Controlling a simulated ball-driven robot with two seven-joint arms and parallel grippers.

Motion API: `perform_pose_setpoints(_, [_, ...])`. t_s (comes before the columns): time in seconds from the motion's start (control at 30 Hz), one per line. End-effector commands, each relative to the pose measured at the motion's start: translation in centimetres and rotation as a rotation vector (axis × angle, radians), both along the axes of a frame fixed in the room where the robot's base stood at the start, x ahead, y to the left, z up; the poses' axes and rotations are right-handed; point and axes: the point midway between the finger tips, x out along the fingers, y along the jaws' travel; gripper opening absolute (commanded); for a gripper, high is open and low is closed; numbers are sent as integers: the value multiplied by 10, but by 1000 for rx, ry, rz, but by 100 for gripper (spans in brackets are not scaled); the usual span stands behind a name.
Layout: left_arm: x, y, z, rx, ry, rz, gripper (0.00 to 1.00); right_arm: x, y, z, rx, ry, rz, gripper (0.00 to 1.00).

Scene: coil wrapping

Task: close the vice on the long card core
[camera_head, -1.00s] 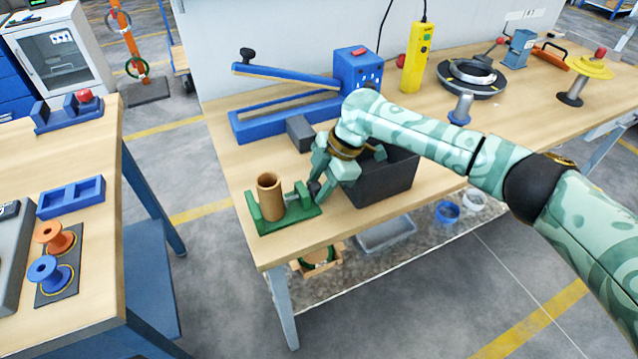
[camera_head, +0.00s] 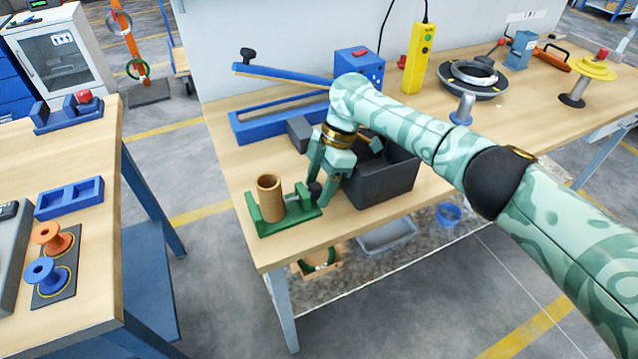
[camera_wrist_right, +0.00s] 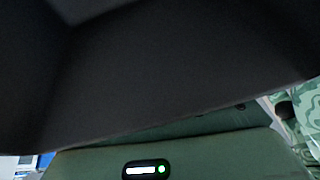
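The small green vice (camera_head: 288,222) stands near the front left corner of the long bench. The brown card core (camera_head: 270,197) stands upright between its jaws, hollow end up. The movable jaw (camera_head: 302,194) is at the core's right; I cannot tell whether it touches the core. The vice's black knob (camera_head: 315,189) is at the right end of its screw. My right gripper (camera_head: 320,190) points down with its fingers around the knob; whether they grip it is unclear. The right wrist view is mostly filled by a dark surface and shows no fingertips. My left gripper is not in view.
A black bin (camera_head: 385,182) stands right behind my right gripper. A grey block (camera_head: 299,133) and a blue lever tool (camera_head: 285,118) lie farther back. The left table holds an orange spool (camera_head: 54,238) and a blue spool (camera_head: 48,276). A floor gap separates the tables.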

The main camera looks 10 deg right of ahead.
Motion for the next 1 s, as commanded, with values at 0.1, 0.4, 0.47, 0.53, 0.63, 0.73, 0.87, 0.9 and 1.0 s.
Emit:
perform_pose_setpoints(0.1, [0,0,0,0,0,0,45,0,0,0,0,0,0,56])
perform_pose_setpoints(0.4, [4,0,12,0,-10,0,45,10,-14,44,2,-4,-2,56])
perform_pose_setpoints(0.47, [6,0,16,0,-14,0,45,13,-20,60,1,-5,-1,56])
perform_pose_setpoints(0.53, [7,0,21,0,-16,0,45,17,-26,79,1,-4,-3,56])
perform_pose_setpoints(0.63, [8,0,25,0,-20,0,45,23,-35,103,1,-5,-2,56])
perform_pose_setpoints(0.73, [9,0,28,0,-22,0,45,27,-43,123,2,-2,-1,56])
perform_pose_setpoints(0.87, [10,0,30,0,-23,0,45,32,-50,140,0,-1,-1,56])
perform_pose_setpoints(0.9, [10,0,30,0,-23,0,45,33,-51,143,1,-1,0,56])
perform_pose_setpoints(1.0, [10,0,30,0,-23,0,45,34,-53,149,0,1,0,56])
